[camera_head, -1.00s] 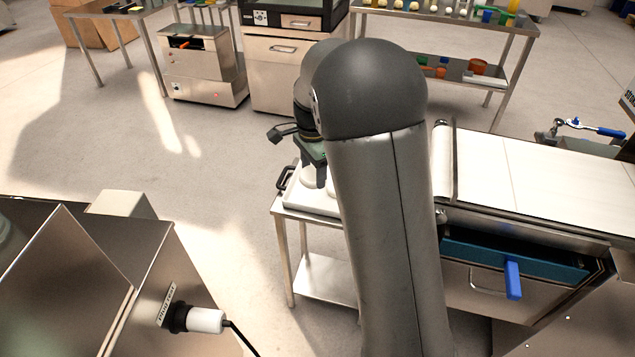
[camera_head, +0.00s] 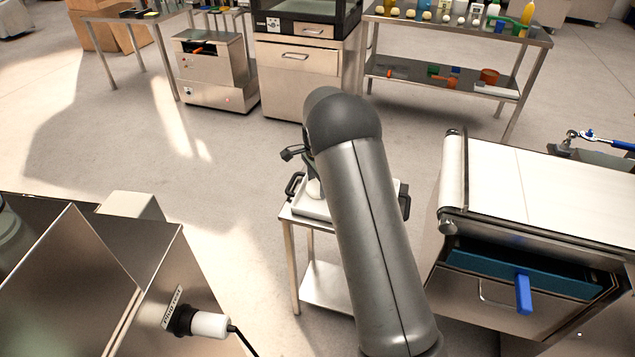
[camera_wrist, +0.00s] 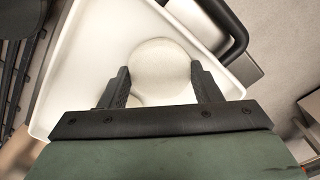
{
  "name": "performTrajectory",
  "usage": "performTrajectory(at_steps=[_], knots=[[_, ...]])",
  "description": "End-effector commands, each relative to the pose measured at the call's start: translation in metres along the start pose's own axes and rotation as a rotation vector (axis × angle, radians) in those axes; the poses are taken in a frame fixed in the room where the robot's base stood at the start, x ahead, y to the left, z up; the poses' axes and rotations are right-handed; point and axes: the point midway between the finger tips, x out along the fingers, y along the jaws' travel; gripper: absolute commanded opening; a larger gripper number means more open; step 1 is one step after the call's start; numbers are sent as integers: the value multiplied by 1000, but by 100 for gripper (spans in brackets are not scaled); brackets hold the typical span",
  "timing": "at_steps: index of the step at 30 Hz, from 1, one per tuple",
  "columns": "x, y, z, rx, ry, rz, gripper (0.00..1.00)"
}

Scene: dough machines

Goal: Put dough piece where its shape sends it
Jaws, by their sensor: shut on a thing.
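A pale, round dough piece (camera_wrist: 160,62) sits between the two black fingers of my gripper (camera_wrist: 159,80) in the wrist view. The fingers are shut on its sides. Behind it is a white tray (camera_wrist: 92,35) with a raised rim. A second pale, rounded edge shows low by the left finger, mostly hidden. In the head view the tray (camera_head: 312,209) stands on a small steel table (camera_head: 288,228). My arm hides most of the tray and gripper there. I cannot tell how high the piece is above the tray.
A belt machine (camera_head: 510,190) with an open blue drawer (camera_head: 520,272) stands right of the tray table. A steel machine (camera_head: 150,262) is at the front left. A shelf table (camera_head: 455,27) with small pale balls and bottles stands at the back. Floor (camera_head: 215,150) is clear between.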

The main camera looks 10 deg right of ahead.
Motion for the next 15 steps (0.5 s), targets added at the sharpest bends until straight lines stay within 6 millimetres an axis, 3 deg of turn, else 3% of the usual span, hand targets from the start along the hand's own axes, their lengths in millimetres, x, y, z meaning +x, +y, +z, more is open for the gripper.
performTrajectory(at_steps=[9, 10, 15], knots=[[3, 0, 0, 0, 0, -2, 34], [2, 0, 0, 0, 0, -2, 66], [2, 0, 0, 0, 0, -2, 67]])
